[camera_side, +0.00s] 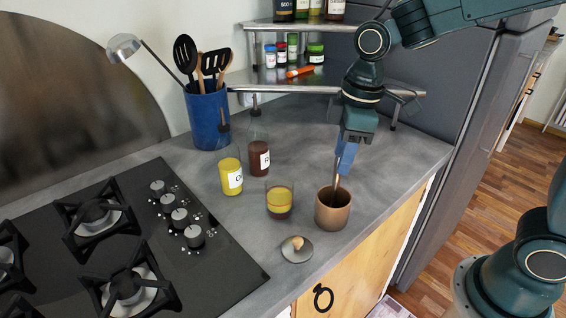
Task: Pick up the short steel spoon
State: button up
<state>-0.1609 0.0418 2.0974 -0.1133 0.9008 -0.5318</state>
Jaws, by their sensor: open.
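A thin grey-brown handle (336,181), which looks like the short steel spoon, stands up out of a brown cup (332,215) near the counter's right edge. Its lower end is hidden inside the cup. My gripper (343,168) points down just above the cup, with its blue fingers beside the top of the handle. The jaws are open. I cannot tell from this angle whether the handle is between the fingers or touching them.
A glass of amber liquid (279,201) stands just left of the cup. A small lidded dish (297,249) lies in front. Yellow (231,177) and dark red (259,158) bottles stand behind. A blue utensil crock (208,120), shelf (300,84) and stove (110,250) surround the counter.

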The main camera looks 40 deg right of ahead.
jog(key=shift+f, duration=0.1)
send_over(333, 204)
jog(key=shift+w+d+f, duration=0.1)
jog(key=shift+d+f, duration=0.05)
jog(key=shift+f, duration=1.1)
jog(key=shift+w+d+f, duration=0.1)
jog(key=shift+f, duration=1.1)
grip_shut()
jog(key=shift+r, duration=0.15)
notch_tip(333, 204, up, 20)
